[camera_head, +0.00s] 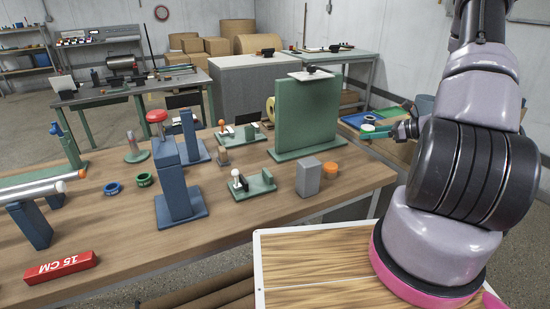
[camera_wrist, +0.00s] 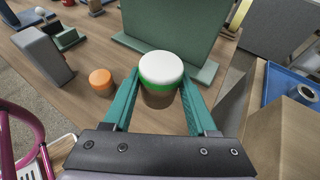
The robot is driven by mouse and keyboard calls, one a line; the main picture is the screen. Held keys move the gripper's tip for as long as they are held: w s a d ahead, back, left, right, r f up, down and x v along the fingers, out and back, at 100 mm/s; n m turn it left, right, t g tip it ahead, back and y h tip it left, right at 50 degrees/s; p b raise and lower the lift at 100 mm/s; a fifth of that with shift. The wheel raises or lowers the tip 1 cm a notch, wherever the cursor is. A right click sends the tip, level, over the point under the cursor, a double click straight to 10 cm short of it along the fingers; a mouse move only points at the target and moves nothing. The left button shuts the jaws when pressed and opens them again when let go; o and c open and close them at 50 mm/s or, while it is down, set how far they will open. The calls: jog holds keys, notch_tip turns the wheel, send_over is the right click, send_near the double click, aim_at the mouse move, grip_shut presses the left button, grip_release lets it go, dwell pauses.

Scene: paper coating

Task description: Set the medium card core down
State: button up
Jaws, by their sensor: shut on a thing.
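The medium card core, by its look a short cylinder (camera_wrist: 160,68) with a white top, a green band and a brown lower part, sits between the teal fingers of my gripper (camera_wrist: 159,90) in the wrist view. My gripper is shut on it. In the head view my gripper (camera_head: 392,129) is at the right, beyond the table's right end, with the white and green end of the core (camera_head: 368,127) at its tips. The core's underside is hidden, and I cannot tell its height above any surface.
A green upright panel (camera_head: 306,115) stands on the wooden table left of my gripper. A grey block (camera_head: 308,177) and an orange cylinder (camera_head: 330,170) stand in front of it; the cylinder also shows in the wrist view (camera_wrist: 101,81). A blue tray (camera_wrist: 288,96) lies at right.

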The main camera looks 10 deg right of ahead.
notch_tip(320, 180, down, 10)
jog(key=shift+w+a, duration=0.1)
dwell(0.4)
jog(key=o, duration=1.3)
jog(key=shift+f, duration=0.15)
